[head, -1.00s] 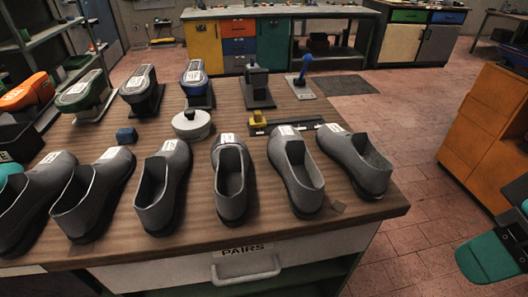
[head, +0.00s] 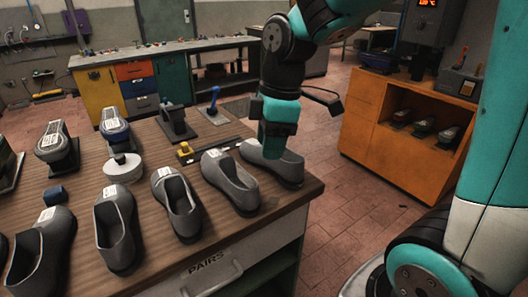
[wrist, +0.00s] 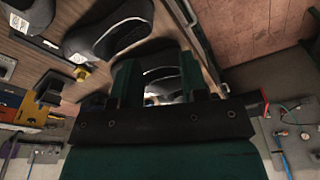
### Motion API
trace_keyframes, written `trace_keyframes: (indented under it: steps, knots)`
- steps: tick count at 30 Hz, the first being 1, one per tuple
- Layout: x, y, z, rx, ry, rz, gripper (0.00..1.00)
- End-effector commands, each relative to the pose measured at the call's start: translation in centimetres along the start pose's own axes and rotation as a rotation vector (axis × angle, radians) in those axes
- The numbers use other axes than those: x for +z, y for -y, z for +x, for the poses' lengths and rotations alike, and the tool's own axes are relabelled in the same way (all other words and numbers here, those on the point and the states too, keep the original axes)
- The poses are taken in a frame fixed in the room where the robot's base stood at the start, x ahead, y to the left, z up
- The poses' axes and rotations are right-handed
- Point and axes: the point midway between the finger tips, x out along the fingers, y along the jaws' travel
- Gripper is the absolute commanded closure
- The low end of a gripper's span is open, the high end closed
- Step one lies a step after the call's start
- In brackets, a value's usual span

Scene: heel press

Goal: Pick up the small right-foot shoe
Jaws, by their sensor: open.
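Several grey shoes stand in a row along the front of the wooden table, most with white labels too small to read. I cannot tell by sight which is the small right-foot one. My gripper (head: 276,150) points down at the rightmost shoe (head: 256,153) and hides part of its opening. In the wrist view my gripper (wrist: 158,80) is open, with part of a grey shoe (wrist: 150,66) showing between and beyond its fingers. Whether the fingers touch it is not clear. The neighbouring shoe (head: 228,184) stands just to the left, and another shoe (head: 177,205) beyond it.
The table (head: 157,136) also bears a white round block (head: 123,168), a small blue block (head: 54,194), a dark measuring bar with a yellow piece (head: 184,149) and shoe forms on stands (head: 57,149). An orange cabinet (head: 373,135) stands right, across open floor.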

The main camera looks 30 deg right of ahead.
Motion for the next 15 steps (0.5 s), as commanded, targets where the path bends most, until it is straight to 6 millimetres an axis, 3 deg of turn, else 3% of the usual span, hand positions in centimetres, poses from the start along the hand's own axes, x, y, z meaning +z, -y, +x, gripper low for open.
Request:
trace_keyframes:
  steps: [1, 3, 6, 10, 15]
  knots:
    - [1.5, -2.5, -0.9, 0.003, 0.03, -0.067, 0.6]
    - [3.5, -5.1, -1.4, 0.001, 0.069, -0.175, 0.6]
    - [6.2, -7.9, -1.8, -0.012, 0.111, -0.302, 0.6]
    - [8.5, -9.9, -2.1, -0.031, 0.141, -0.408, 0.6]
    - [9.7, -10.6, -1.0, -0.044, 0.152, -0.457, 0.6]
